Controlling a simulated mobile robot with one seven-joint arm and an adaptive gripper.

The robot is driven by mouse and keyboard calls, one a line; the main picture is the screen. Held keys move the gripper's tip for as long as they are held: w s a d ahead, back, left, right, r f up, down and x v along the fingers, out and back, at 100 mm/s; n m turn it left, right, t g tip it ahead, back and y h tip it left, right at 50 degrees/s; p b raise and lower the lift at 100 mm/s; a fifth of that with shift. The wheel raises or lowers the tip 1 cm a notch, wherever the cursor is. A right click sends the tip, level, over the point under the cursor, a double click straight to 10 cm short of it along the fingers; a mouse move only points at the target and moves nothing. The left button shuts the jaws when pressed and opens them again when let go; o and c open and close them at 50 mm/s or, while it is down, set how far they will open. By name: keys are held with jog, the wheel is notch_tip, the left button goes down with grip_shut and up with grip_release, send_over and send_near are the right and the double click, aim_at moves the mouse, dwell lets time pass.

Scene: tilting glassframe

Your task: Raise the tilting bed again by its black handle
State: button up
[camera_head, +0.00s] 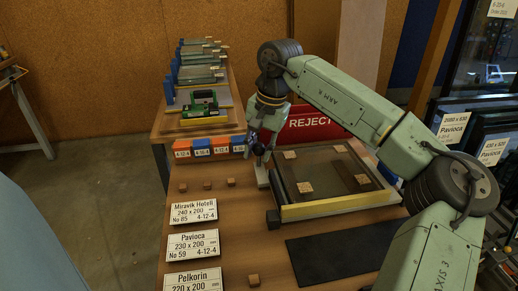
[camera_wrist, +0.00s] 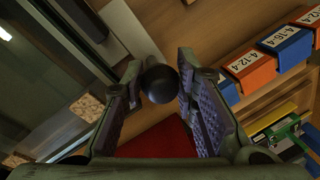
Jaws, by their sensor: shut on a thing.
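The tilting bed (camera_head: 330,209) is a framed glass panel with a yellow front edge and light cork-like pads, lying at a low angle on the bench. Its dark glassy side also shows in the wrist view (camera_wrist: 35,75). The black handle (camera_wrist: 159,84) is a round knob at the bed's side, between my finger pads. My gripper (camera_head: 260,152) is at the bed's left edge, above a pale metal upright, and it is shut on the knob. In the wrist view my gripper (camera_wrist: 165,95) has a ribbed finger on each side of the knob.
Orange and blue bins (camera_head: 202,147) stand left of my gripper. A red REJECT box (camera_head: 312,124) is behind the bed. Name cards (camera_head: 193,212) and small wooden blocks lie at the bench's left. A dark mat (camera_head: 335,254) lies in front. Framed panes stand at the right.

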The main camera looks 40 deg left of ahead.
grip_shut()
